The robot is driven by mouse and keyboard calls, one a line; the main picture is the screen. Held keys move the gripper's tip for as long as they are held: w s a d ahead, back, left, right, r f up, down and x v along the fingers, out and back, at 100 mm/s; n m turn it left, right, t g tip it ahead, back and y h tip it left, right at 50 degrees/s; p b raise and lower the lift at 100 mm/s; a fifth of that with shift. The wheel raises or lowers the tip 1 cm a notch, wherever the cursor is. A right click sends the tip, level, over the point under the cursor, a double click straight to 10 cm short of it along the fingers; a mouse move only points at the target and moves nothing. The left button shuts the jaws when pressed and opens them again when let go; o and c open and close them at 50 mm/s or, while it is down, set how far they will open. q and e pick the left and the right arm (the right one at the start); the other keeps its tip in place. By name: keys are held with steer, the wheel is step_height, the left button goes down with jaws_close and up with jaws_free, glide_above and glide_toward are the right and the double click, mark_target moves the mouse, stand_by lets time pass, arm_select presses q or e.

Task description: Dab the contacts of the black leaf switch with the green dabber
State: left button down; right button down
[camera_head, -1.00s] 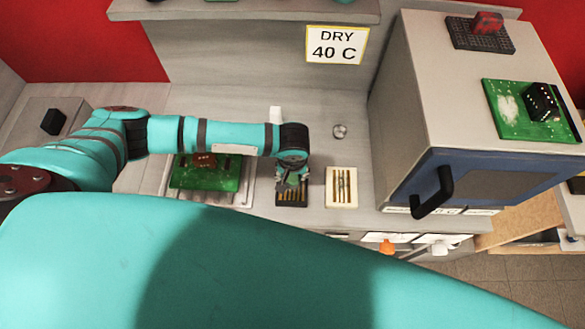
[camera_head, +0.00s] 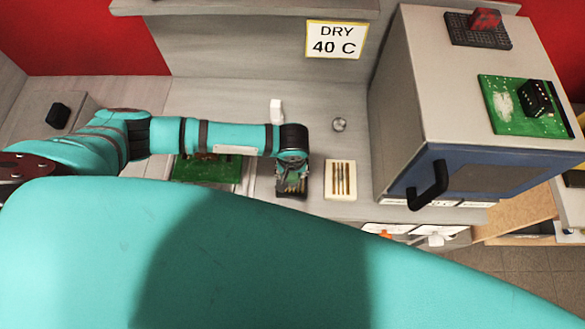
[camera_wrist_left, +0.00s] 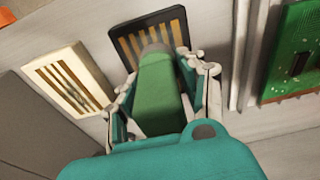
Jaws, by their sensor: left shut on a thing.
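My left gripper (camera_wrist_left: 165,100) is shut on the green dabber (camera_wrist_left: 158,88), which points forward between the fingers in the left wrist view. The black leaf switch (camera_wrist_left: 125,43) has a black frame with gold strips. The dabber is hard to make out there. My right gripper is not in view.
A cream leaf switch (camera_head: 340,180) lies right of the black one and also shows in the left wrist view (camera_wrist_left: 62,82). A green board (camera_head: 205,170) lies to the left. A white block (camera_head: 276,110) and a round metal knob (camera_head: 339,125) are behind. A cabinet (camera_head: 430,110) stands right.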

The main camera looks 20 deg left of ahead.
arm_select(q)
steer(key=shift+w, duration=0.1)
steer(key=shift+w+a, duration=0.15)
steer(key=shift+w, duration=0.4)
steer(key=shift+w+a, duration=0.15)
steer(key=shift+w, duration=0.35)
steer(key=shift+s, duration=0.1)
steer(key=shift+s+d, duration=0.1)
steer(key=shift+s, duration=0.1)
steer(key=shift+s+d+p, duration=0.25)
steer(key=shift+s+p, duration=0.2)
steer(key=shift+s, duration=0.45)
steer(key=shift+w, duration=0.15)
